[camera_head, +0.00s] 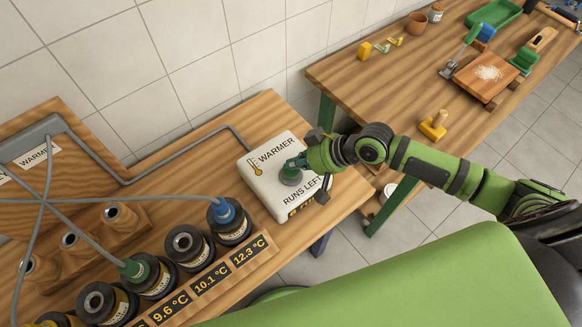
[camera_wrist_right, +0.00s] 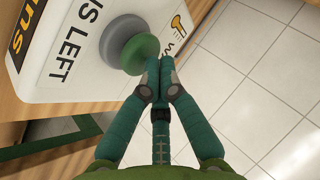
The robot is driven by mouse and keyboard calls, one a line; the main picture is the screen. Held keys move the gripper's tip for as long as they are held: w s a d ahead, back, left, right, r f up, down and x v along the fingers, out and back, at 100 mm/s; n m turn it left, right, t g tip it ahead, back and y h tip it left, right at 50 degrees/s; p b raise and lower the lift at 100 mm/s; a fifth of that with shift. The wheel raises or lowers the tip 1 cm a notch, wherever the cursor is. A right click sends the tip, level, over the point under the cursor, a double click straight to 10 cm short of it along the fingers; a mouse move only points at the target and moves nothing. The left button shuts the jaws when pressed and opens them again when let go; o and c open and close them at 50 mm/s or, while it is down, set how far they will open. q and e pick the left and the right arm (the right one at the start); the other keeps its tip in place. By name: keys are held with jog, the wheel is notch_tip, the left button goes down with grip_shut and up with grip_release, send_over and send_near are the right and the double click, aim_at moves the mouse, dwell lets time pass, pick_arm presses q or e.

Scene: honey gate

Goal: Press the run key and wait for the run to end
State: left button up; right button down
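The white warmer box (camera_head: 262,193) stands at the right end of the near bench, labelled "WARMER" and "RUNS LEFT". Its round green key (camera_head: 290,177) sits on a grey collar on the top face; it also shows in the right wrist view (camera_wrist_right: 139,54). My right gripper (camera_head: 294,164) is at the key, its fingers together with nothing between them. In the right wrist view the fingertips (camera_wrist_right: 160,66) are right beside the key's edge; I cannot tell whether they touch or press it. The dark display with yellow characters (camera_head: 303,208) is partly hidden and unreadable. My left gripper is out of view.
Several dark jars, one with a blue cap (camera_head: 229,221), stand behind a strip of temperature labels (camera_head: 211,278). Grey cables cross the near bench, one running to the box. A second bench (camera_head: 345,74) holds tools and a board. Tiled floor lies between.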

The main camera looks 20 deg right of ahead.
jog(key=shift+f, duration=0.35)
dwell(0.3)
jog(key=shift+r+p, duration=0.95)
jog(key=shift+r, duration=0.05)
jog(key=shift+r, duration=0.15)
notch_tip(320, 180, up, 5)
jog(key=p, duration=0.5)
jog(key=shift+f, duration=0.2)
dwell(0.8)
